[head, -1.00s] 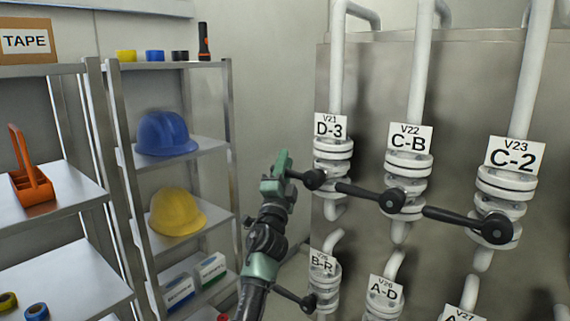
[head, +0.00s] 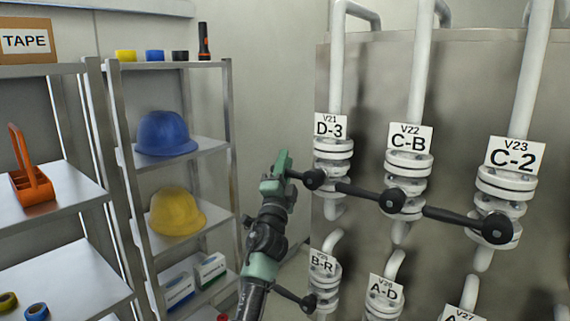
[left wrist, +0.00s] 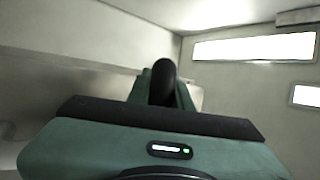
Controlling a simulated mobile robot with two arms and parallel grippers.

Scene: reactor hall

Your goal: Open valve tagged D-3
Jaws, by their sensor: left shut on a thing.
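The valve tagged D-3 (head: 333,165) is at the left end of the upper row, on a white vertical pipe. Its black lever handle (head: 312,179) points left, across the pipe. My left gripper (head: 286,173) is shut on the outer end of this lever. In the left wrist view the dark rounded end of the lever (left wrist: 163,82) shows between the fingers of my left gripper (left wrist: 163,100). The fingers partly hide the lever's end. My right gripper is not in view.
Valve C-B (head: 404,190) and valve C-2 (head: 499,213) stand to the right, levers pointing left. Valve B-R (head: 324,281) and valve A-D (head: 384,300) are below. A metal shelf (head: 190,147) with a blue helmet (head: 166,133) and a yellow helmet (head: 177,211) stands left of my arm.

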